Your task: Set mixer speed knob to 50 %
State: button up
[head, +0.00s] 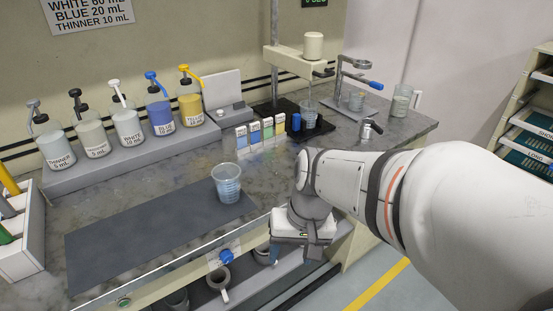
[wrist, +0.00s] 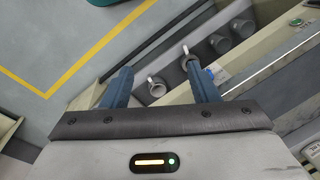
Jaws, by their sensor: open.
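A blue knob (head: 226,256) sits on a pale plate on the bench's front face; its markings are too small to read. In the wrist view a bit of blue by a white label, apparently this knob (wrist: 219,76), shows just right of the right finger. My gripper (wrist: 157,68) is open and empty, fingers apart over the lower shelf. In the head view, it is right of the front knob, and its fingertips are hard to make out.
Grey mugs (head: 218,280) stand on the shelf below the bench top. Pump bottles (head: 128,122) line the back left. A green button (head: 124,302) is at the lower left front. Floor is open to the right.

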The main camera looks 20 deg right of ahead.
jog(key=w+f+m+t+y, duration=0.3)
jog(key=w+f+m+y, duration=0.5)
jog(key=w+m+y, duration=0.5)
jog(key=w+d+f+m+t+h+b, duration=0.1)
jog(key=w+d+f+m+t+h, duration=0.25)
jog(key=d+f+m+t, duration=0.5)
jog(key=w+d+f+m+t+h+b, duration=0.1)
jog(key=w+d+f+m+t+h, duration=0.3)
jog(key=d+m, duration=0.55)
jog(key=w, duration=0.2)
jog(key=w+n+h+p, duration=0.1)
jog(key=w, duration=0.1)
jog(key=w+n+t, duration=0.1)
jog(key=shift+w+a+f, duration=0.2)
jog(key=shift+w+f, duration=0.05)
jog(key=shift+w, duration=0.15)
